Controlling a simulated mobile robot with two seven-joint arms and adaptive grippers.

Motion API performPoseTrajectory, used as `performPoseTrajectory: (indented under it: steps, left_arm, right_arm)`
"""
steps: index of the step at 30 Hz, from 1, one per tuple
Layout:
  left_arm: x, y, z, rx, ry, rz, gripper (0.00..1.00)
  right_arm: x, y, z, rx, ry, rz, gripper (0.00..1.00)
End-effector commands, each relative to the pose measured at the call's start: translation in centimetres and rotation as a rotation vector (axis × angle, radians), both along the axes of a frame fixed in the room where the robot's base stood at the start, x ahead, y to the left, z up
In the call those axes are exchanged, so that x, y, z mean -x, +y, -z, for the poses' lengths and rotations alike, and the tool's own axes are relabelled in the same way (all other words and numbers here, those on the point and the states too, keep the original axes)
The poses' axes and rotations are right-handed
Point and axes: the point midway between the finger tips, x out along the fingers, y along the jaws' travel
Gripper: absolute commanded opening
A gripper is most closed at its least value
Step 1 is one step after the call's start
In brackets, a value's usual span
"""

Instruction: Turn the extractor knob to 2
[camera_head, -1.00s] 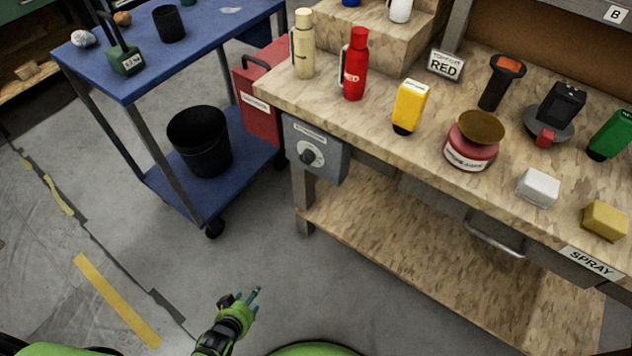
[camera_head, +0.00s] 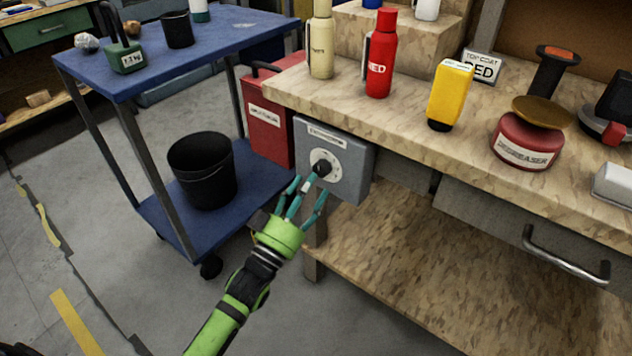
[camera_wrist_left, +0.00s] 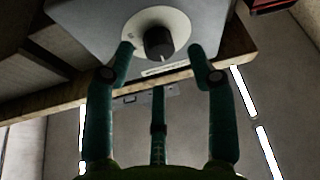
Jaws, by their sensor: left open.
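The extractor knob (camera_head: 322,168) is a dark knob on a pale round dial, on the front of a grey box (camera_head: 350,172) fixed under the workbench's left end. The dial marks are too small to read. My left gripper (camera_head: 307,192), green with teal fingers, is open just in front of the knob, its fingertips close to the dial. In the left wrist view the knob (camera_wrist_left: 158,42) lies ahead, between and just beyond the spread fingertips (camera_wrist_left: 163,60). I cannot tell whether any finger touches the dial. My right gripper is not in view.
A red box (camera_head: 268,122) stands just left of the grey box. A blue cart (camera_head: 150,206) with a black bin (camera_head: 203,170) is further left. The wooden benchtop (camera_head: 400,125) overhangs the dial box and carries bottles. A lower shelf (camera_head: 400,255) extends below right.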

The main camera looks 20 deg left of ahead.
Motion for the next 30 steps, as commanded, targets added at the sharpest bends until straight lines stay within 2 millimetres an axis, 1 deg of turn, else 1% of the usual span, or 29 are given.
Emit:
performPoseTrajectory:
  steps: [1, 3, 6, 15, 16, 17, 18, 20, 30]
  left_arm:
    - [-0.7, -0.2, -0.3, 0.000, -0.001, 0.000, 0.56]
    - [-1.4, -0.4, -0.5, 0.000, -0.001, -0.001, 0.56]
    - [-2.1, -0.6, -0.8, -0.001, 0.001, -0.001, 0.56]
    - [-2.4, -0.6, -0.9, -0.001, 0.003, -0.002, 0.56]
    - [-2.4, -0.6, -0.9, -0.001, 0.003, -0.002, 0.52]
    - [-2.4, -0.6, -0.9, -0.001, 0.003, -0.002, 0.40]
    - [-2.4, -0.6, -0.9, -0.001, 0.003, -0.002, 0.24]
    - [-2.4, -0.6, -0.9, -0.001, 0.003, -0.002, 0.01]
    - [-2.5, -0.5, -0.9, -0.018, -0.003, -0.003, 0.01]
  right_arm:
    - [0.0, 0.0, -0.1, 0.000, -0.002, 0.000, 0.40]
    - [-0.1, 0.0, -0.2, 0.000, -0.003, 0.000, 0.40]
    - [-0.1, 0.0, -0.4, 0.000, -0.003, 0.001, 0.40]
    - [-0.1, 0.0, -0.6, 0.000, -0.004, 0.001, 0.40]
    - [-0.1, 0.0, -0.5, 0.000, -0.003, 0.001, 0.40]
    - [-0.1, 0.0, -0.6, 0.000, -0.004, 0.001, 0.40]
    - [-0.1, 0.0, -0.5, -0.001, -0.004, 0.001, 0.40]
    - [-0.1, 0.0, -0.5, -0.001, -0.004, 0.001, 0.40]
    - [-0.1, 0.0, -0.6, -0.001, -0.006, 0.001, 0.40]
